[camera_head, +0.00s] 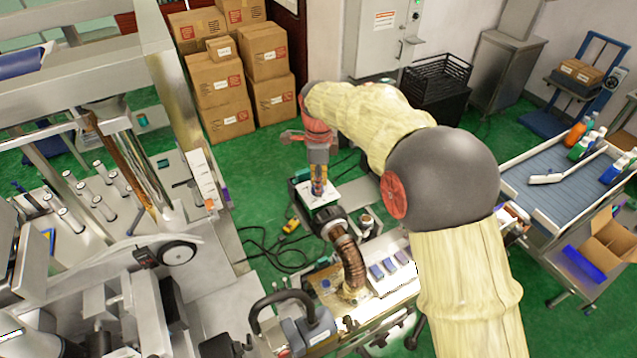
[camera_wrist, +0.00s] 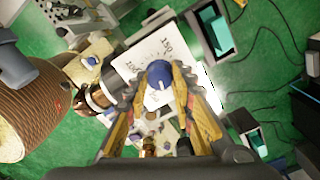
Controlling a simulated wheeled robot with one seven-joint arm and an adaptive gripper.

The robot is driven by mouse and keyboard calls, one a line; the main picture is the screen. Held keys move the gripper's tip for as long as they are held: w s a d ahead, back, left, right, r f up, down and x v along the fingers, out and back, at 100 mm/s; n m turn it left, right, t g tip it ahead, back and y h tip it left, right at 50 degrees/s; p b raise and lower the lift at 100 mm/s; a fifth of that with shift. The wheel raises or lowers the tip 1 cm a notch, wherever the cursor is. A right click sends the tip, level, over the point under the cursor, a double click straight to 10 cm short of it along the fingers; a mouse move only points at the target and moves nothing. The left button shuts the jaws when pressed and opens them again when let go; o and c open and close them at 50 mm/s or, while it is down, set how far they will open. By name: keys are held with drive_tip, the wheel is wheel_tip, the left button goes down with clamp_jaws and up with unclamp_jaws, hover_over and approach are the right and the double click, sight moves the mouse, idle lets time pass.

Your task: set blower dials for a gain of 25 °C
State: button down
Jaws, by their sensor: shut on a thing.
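In the wrist view a blue dial knob (camera_wrist: 158,73) sits on a white dial plate (camera_wrist: 130,62) with printed marks and numbers, one of them reading 150. My gripper (camera_wrist: 158,88) has its yellow-brown fingers on either side of this knob and is shut on it. The fingers cover part of the scale, and I cannot read the knob's setting. In the head view my gripper (camera_head: 319,187) points down onto the white plate (camera_head: 332,194) of the dark blower unit, and the knob is hidden there. I cannot make out a second dial clearly.
Black cables (camera_head: 262,245) lie on the green floor to the left. A steel machine (camera_head: 190,235) fills the left side.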

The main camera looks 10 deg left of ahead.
drive_tip(key=shift+r+m, duration=0.15)
drive_tip(key=shift+m, duration=0.75)
drive_tip(key=c, duration=1.5)
unclamp_jaws()
wheel_tip(320, 180, up, 12)
